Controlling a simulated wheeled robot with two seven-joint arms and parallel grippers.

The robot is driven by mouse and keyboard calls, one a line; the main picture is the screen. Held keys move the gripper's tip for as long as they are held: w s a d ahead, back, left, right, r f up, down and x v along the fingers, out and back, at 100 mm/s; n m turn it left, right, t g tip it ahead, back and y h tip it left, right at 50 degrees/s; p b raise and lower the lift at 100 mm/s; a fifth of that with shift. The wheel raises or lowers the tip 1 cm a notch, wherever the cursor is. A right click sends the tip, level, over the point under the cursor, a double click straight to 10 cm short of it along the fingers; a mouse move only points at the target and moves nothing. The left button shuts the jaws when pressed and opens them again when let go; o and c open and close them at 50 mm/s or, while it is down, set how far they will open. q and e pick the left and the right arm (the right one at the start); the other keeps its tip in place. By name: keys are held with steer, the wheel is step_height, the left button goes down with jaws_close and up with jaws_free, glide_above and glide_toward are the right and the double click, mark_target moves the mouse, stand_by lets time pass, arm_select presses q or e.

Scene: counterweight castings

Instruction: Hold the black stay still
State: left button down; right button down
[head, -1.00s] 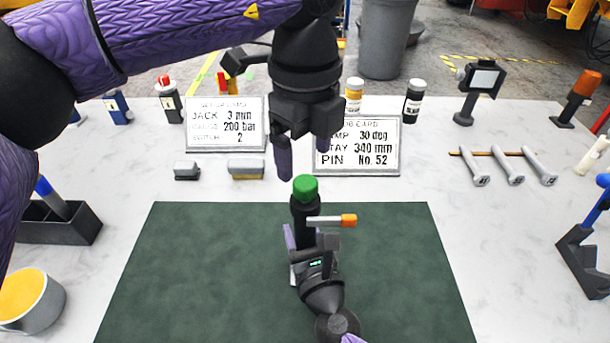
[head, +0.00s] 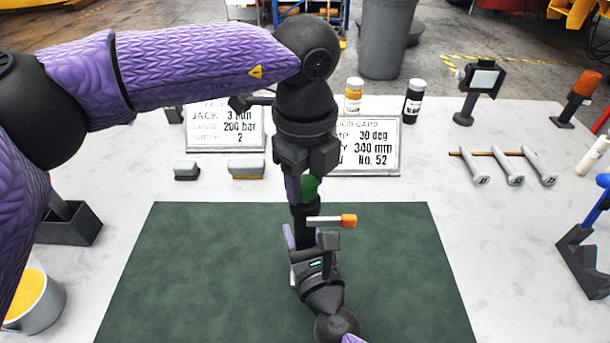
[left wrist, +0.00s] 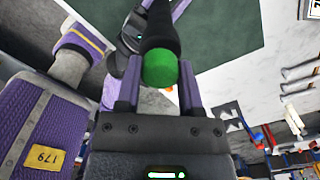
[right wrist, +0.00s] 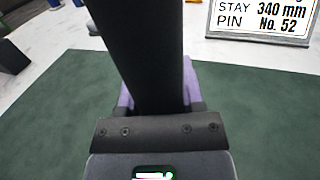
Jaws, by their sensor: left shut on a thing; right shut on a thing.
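The black stay (head: 304,211) stands upright over the green mat, with a green top end (head: 309,187). My left gripper (head: 304,190) comes down from above and is shut around the stay at its green end; the left wrist view shows the green end (left wrist: 160,68) between both fingers. My right gripper (head: 304,240) is shut on the stay lower down, from the near side. In the right wrist view the black shaft (right wrist: 140,60) rises between its fingers. A grey lever with an orange tip (head: 348,221) sticks out to the right beside the stay. The stay's foot is hidden.
The green mat (head: 400,270) is otherwise clear. Behind it stand two cards (head: 365,160), two small blocks and two bottles. Three grey pins (head: 510,165) lie on the right, near a blue-and-black tool (head: 585,250). A yellow-topped pot (head: 35,300) stands at left.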

arm_select(q)
step_height(320, 180, up, 8)
steer(key=shift+r, duration=0.1)
stand_by(0.5)
steer(key=shift+c, duration=1.2)
jaws_free()
step_height(320, 180, up, 12)
